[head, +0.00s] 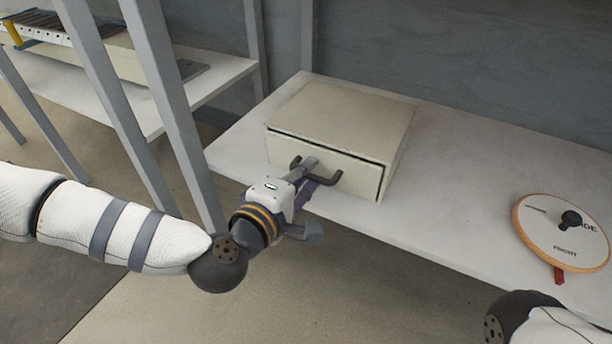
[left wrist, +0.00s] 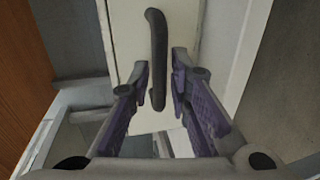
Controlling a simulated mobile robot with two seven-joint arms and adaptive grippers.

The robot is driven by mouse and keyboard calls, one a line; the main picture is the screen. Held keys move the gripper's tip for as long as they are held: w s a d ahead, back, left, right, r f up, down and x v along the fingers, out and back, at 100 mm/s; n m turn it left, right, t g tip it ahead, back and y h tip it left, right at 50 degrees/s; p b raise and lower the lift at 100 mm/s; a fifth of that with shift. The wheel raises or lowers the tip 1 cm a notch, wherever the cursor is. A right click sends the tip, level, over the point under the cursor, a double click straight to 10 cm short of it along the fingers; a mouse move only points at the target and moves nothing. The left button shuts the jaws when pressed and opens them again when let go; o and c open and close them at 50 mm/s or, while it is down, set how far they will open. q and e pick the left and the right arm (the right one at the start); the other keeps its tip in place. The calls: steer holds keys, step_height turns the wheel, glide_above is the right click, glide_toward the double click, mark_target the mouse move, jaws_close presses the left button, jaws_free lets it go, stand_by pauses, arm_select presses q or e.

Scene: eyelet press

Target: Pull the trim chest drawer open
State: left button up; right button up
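The trim chest (head: 345,115) is a beige box on the white bench. Its drawer front (head: 367,180) shows a dark gap along the top edge; the drawer looks shut or nearly so. A dark bar handle (head: 328,181) is on the front, partly hidden by my left gripper (head: 310,172). In the left wrist view the handle (left wrist: 157,50) stands between the two purple-padded fingers of my left gripper (left wrist: 160,80). Small gaps show beside the handle, so the fingers are around it but not closed on it. My right gripper is out of view.
A round wood-rimmed disc (head: 535,225) with a black knob and lettering lies at the bench's right. The white bench (head: 450,215) is clear between chest and disc. Grey posts (head: 165,90) stand left of the chest. Another bench (head: 215,75) is behind them.

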arm_select(q)
steer(key=shift+c, duration=0.3)
jaws_close()
steer(key=shift+s, duration=0.1)
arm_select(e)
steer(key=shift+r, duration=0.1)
arm_select(q)
steer(key=f+p+v, duration=0.1)
steer(key=p+v, duration=0.2)
steer(key=v, duration=0.4)
steer(key=f+p+v, duration=0.2)
steer(key=p+v, duration=0.1)
steer(key=v, duration=0.4)
steer(key=shift+s+a, duration=0.25)
steer(key=shift+s, duration=0.05)
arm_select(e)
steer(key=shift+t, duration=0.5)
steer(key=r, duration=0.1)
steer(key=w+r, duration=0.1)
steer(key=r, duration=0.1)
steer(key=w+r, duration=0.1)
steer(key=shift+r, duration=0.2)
arm_select(q)
steer(key=shift+o, duration=0.3)
jaws_free()
